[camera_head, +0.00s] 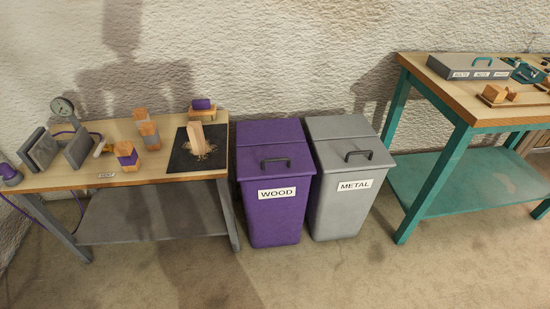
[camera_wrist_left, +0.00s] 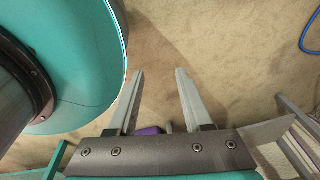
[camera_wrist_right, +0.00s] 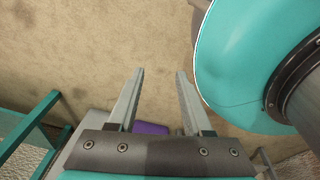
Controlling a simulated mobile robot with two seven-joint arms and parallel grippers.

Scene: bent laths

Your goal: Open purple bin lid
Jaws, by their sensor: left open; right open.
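The purple bin (camera_head: 274,213) stands on the floor between the two tables, with a WOOD label on its front. Its purple lid (camera_head: 272,152) is shut and has a dark handle (camera_head: 274,162) near the front edge. My left gripper (camera_wrist_left: 158,74) is open and empty over bare floor in the left wrist view. My right gripper (camera_wrist_right: 159,72) is open and empty over bare floor in the right wrist view. A bit of purple shows behind each gripper's base. Neither gripper is in the head view, and both are apart from the lid.
A grey METAL bin (camera_head: 343,208) stands close beside the purple bin on the right. A wooden-topped table (camera_head: 70,179) with blocks and a gauge is close on the left. A teal table (camera_head: 440,97) stands on the right. The floor (camera_head: 310,275) in front is clear.

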